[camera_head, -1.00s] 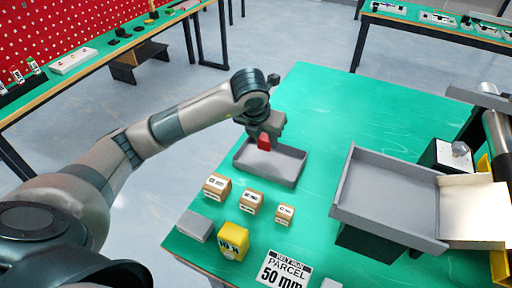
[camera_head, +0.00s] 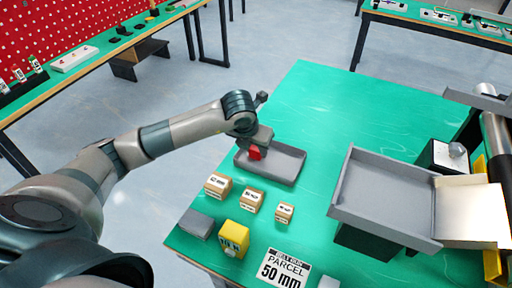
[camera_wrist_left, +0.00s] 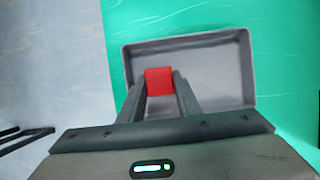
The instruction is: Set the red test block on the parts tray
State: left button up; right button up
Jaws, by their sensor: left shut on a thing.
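The red test block (camera_head: 255,153) is held between the fingers of my left gripper (camera_head: 256,146). In the left wrist view the red block (camera_wrist_left: 159,82) sits between the two fingertips of the left gripper (camera_wrist_left: 160,86), which is shut on it. The grey parts tray (camera_head: 289,168) lies on the green table. The block is over the tray's left part in the head view. The tray (camera_wrist_left: 222,68) is behind and below the block in the wrist view. I cannot tell whether the block touches the tray floor. My right gripper is not in view.
Several cardboard boxes (camera_head: 251,200), a yellow block (camera_head: 233,239) and a grey block (camera_head: 195,224) stand in front of the tray. A larger grey chute tray (camera_head: 385,195) stands to the right. The green table (camera_head: 335,105) is clear behind the parts tray.

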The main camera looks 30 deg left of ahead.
pick_arm(q)
jog(key=shift+f, duration=0.25)
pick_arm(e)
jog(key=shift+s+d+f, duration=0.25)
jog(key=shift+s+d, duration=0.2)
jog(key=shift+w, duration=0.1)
pick_arm(q)
jog(key=o, duration=1.1)
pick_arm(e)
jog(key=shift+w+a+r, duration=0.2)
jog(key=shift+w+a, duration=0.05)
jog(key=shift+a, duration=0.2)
